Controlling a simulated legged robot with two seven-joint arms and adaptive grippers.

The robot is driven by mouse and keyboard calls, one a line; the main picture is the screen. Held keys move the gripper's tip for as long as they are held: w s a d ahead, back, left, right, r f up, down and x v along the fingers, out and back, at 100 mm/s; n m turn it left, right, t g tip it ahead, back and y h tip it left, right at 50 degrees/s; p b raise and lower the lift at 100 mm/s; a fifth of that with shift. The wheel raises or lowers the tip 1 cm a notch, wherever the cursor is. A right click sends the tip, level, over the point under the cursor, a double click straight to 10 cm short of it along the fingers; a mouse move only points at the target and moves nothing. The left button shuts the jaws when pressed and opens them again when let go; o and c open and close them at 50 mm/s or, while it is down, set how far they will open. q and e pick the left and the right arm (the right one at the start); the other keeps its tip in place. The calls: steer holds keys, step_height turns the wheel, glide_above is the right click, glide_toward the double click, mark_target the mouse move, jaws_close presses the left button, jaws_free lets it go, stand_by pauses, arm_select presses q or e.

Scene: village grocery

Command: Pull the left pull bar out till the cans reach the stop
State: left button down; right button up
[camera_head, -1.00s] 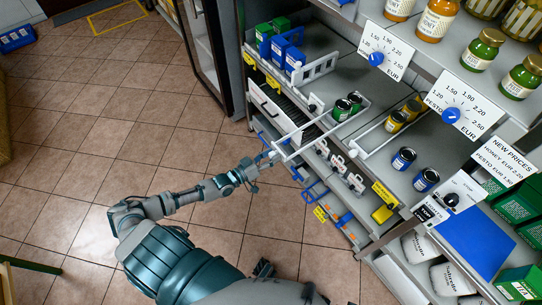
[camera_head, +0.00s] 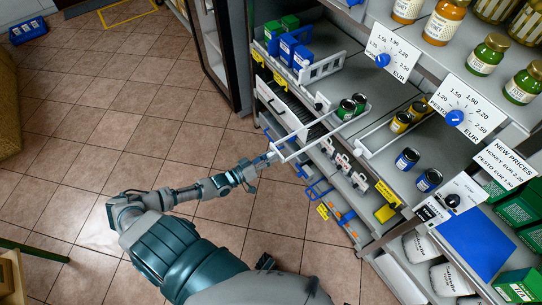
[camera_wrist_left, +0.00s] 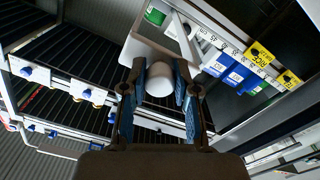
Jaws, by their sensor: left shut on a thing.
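My left gripper (camera_head: 268,158) is shut on the front end of the white left pull bar (camera_head: 312,128), out in front of the shelf edge. In the left wrist view, the gripper (camera_wrist_left: 160,95) has its blue-padded fingers on either side of a white rounded grip (camera_wrist_left: 159,79). The bar's frame runs back onto the grey shelf, and its rear corner lies behind two dark green-topped cans (camera_head: 346,109). These stand upright inside the frame. My right gripper does not show.
A second white pull bar (camera_head: 362,151) lies to the right, with yellow cans (camera_head: 400,122) beside it and blue cans (camera_head: 407,159) further right. Blue and green boxes (camera_head: 289,46) stand at the left behind a white frame.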

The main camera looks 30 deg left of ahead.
arm_select(q)
steer(key=c, duration=0.8)
jaws_free()
steer(key=shift+a+f, duration=0.15)
steer(key=shift+c, duration=0.2)
steer(key=shift+s, duration=0.1)
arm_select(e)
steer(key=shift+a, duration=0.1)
arm_select(q)
steer(key=v, duration=1.1)
steer(key=shift+s+a, duration=0.2)
steer(key=shift+s, duration=0.15)
steer(key=shift+f, duration=0.1)
